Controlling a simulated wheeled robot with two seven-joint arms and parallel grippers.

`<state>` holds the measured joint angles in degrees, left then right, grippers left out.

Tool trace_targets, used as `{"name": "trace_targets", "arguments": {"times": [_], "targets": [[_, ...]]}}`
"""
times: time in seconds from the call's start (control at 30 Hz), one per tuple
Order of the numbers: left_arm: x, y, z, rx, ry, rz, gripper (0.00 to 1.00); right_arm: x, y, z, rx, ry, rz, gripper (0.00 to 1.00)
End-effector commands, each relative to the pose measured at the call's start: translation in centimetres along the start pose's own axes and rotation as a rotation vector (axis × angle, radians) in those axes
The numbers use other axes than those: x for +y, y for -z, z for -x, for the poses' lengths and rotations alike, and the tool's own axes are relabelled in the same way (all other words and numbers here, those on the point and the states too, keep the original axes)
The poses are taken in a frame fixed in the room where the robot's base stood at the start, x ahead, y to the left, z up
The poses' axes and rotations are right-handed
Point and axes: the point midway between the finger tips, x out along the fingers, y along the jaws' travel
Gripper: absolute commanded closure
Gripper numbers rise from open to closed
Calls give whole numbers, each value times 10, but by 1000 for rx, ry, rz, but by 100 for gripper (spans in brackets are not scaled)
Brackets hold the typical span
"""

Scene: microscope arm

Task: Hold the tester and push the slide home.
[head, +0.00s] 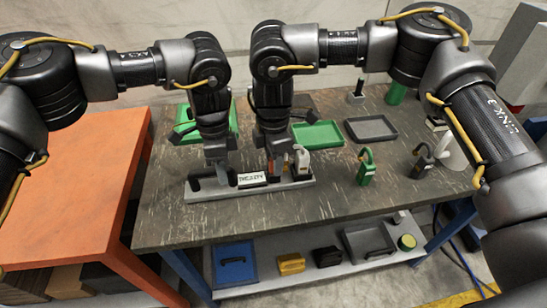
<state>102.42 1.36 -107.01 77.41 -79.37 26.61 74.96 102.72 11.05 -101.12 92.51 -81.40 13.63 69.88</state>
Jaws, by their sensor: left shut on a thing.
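The tester (252,178) sits on a long pale grey base plate (205,194) near the middle of the workbench. It has a white lettered label and a black part at its left end. My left gripper (222,177) is lowered at the left part of the tester and shut on it, beside the black part (198,182). My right gripper (277,173) points down at the right part, next to a white and dark upright piece (300,163) that may be the slide. Its fingers are small and partly hidden, so I cannot tell their opening.
A green padlock-like piece (366,168) and a dark one (422,163) stand to the right, near a white mug (452,150). Green (318,137) and dark (370,129) trays lie behind. An orange table (75,185) adjoins at left. The bench's front strip is clear.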

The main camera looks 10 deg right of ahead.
Motion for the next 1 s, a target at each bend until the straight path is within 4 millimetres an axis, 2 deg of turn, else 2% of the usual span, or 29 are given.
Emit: {"name": "trace_targets", "arguments": {"times": [0.03,0.3,0.53,0.73,0.97,1.0], "targets": [[0,0,1,2,0,-1,100,0,0,0,0,0,0,67],[0,0,1,2,0,-2,100,0,0,0,0,-1,0,100],[0,0,1,2,0,-2,100,0,-3,0,1,-1,-1,100],[0,0,1,1,-1,-1,100,-4,-26,0,0,-1,-4,100],[0,-1,1,-1,-1,0,100,-5,-27,0,-4,-1,-3,100],[0,-1,1,-2,-1,0,100,-5,-28,0,-4,0,-3,75]]}}
